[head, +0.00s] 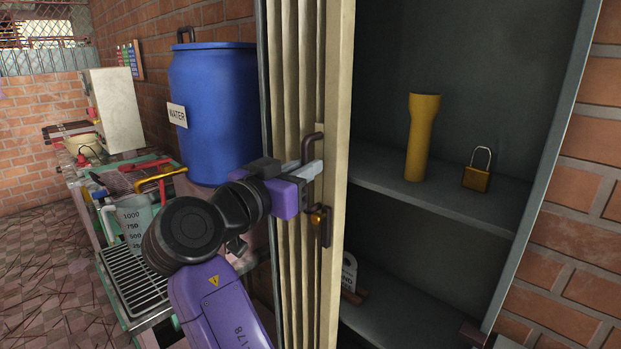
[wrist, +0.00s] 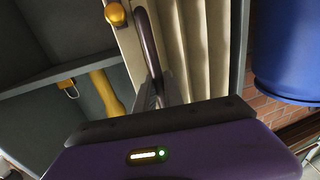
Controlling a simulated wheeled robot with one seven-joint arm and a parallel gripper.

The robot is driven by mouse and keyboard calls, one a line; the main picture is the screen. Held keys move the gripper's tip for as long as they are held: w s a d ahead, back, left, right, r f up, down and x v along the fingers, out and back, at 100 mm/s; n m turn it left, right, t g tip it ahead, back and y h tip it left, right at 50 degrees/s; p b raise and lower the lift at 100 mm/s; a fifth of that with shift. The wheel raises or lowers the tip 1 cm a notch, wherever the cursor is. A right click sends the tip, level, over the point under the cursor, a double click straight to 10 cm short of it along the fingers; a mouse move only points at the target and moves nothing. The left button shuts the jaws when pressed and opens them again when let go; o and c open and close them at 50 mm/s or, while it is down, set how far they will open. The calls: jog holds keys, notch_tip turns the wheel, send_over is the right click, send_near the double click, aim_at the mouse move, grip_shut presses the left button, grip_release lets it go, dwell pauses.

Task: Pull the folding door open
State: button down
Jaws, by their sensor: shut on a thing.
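The cream folding door (head: 337,120) is bunched in pleats at the left side of the cabinet opening, and the right part of the opening is uncovered. Its dark curved handle (head: 309,150) is on the door's edge strip, with a brass knob (head: 318,218) and dark latch plate below it. My gripper (head: 312,170) is at the handle, its fingers shut on it. In the wrist view the handle (wrist: 147,45) runs down to the fingers, and the door pleats (wrist: 195,50) lie to its right. The fingertips are partly hidden there.
Inside the cabinet, a yellow flashlight (head: 421,138) and a brass padlock (head: 477,172) stand on the grey shelf (head: 440,200). A blue water barrel (head: 213,110) stands left of the door. A cluttered bench with a wire rack (head: 133,280) is further left.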

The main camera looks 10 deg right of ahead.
jog(key=shift+w+a, duration=0.2)
jog(key=shift+a, duration=0.05)
jog(key=c, duration=1.5)
grip_release()
jog(key=shift+o, duration=0.2)
jog(key=b+v, duration=0.1)
jog(key=v, duration=0.6)
jog(key=shift+s+a, duration=0.2)
jog(key=shift+s, duration=0.15)
